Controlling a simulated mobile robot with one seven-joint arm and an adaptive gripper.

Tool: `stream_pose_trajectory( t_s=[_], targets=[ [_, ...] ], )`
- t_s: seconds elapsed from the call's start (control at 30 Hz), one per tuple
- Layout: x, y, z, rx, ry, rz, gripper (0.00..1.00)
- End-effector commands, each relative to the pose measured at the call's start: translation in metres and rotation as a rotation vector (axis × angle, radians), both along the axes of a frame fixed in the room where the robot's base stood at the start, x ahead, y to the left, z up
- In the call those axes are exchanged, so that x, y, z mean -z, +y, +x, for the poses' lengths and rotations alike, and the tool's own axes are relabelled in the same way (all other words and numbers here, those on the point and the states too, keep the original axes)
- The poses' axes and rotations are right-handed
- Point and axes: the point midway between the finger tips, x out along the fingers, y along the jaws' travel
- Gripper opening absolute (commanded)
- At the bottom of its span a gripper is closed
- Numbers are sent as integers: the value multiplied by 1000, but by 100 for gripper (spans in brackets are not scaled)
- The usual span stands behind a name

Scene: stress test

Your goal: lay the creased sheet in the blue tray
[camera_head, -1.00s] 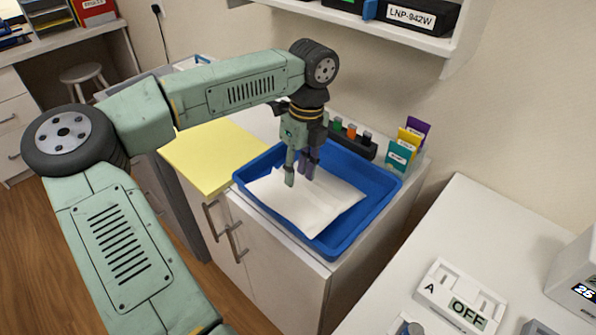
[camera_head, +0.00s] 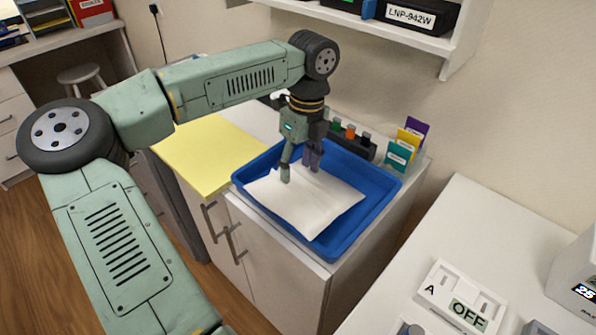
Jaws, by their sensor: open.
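The white creased sheet (camera_head: 310,205) lies in the blue tray (camera_head: 375,190), with its left corner close to the tray's left rim. The tray stands on a white cabinet. My gripper (camera_head: 300,172) is open just above the far part of the sheet, pointing down with its fingers apart. I cannot tell whether the fingertips touch the sheet. The sheet's far edge is partly hidden behind the fingers.
A yellow panel (camera_head: 208,155) lies left of the tray. A dark rack with small bottles (camera_head: 350,135) and several coloured boxes (camera_head: 405,145) stand behind it. A shelf (camera_head: 400,30) overhangs at the back. A white counter (camera_head: 470,225) is at the right.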

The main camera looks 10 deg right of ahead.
Motion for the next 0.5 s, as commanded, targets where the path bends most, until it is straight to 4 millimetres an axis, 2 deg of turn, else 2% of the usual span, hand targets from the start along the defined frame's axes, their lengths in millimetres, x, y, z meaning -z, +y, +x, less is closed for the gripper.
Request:
stream_pose_trajectory(
  t_s=[0.3, 0.5],
  targets=[
    [-67, -9, 5, 1, -2, 1, 55],
    [-93, -12, 7, 1, 0, 0, 55]
  ],
)
